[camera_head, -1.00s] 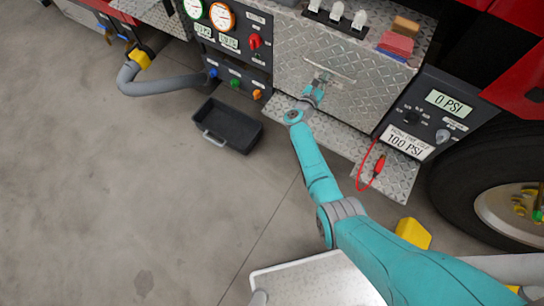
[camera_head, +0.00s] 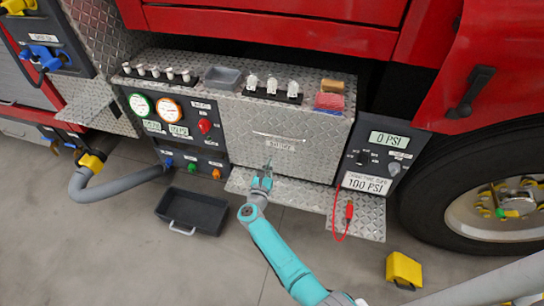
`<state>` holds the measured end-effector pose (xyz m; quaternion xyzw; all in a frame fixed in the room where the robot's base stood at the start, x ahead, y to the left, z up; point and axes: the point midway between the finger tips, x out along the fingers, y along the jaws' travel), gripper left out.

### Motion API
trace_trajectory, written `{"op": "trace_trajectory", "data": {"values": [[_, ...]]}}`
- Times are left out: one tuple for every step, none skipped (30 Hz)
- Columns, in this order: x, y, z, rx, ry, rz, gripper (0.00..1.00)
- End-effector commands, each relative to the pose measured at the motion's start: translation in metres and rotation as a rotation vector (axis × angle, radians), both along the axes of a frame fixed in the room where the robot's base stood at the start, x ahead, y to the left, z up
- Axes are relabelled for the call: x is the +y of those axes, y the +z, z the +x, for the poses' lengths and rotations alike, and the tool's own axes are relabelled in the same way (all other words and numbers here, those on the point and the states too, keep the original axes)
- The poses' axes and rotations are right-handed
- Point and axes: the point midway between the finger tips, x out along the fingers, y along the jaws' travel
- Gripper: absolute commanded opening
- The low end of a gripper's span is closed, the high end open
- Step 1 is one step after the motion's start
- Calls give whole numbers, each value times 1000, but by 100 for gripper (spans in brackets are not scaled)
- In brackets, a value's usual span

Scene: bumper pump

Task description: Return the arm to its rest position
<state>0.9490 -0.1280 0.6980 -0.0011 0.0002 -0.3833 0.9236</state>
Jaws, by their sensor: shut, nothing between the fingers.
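My teal arm (camera_head: 277,252) reaches up from the bottom of the head view. My gripper (camera_head: 267,167) is at its end, shut and empty. It is in front of the lower part of the diamond-plate drawer front (camera_head: 290,135), below its handle (camera_head: 280,135). I cannot tell whether the fingertips touch the panel.
A black tray (camera_head: 192,212) lies on the floor at left, near a grey hose (camera_head: 120,185). A pressure panel (camera_head: 383,155) with a red lead (camera_head: 349,212) stands at right. A yellow block (camera_head: 404,270) is near the wheel (camera_head: 505,205). The lower-left floor is clear.

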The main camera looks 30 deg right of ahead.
Motion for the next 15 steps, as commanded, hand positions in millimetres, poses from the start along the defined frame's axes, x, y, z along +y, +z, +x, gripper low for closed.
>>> {"op": "trace_trajectory", "data": {"values": [[7,-1,-7,1,3,1,0],[11,0,-10,0,3,0,0],[14,-1,-14,0,2,0,0],[17,-1,-16,0,2,0,0],[19,-1,-18,0,2,0,0],[22,0,-21,0,2,0,0],[23,0,-22,0,2,0,0],[24,0,-24,0,1,0,0],[26,0,-25,0,1,0,0],[26,0,-26,0,0,0,0],[27,0,-27,0,0,0,0],[27,0,-27,0,0,0,0],[27,0,-27,0,0,0,0],[27,0,-27,0,0,0,0],[27,0,-27,0,0,0,0]]}}
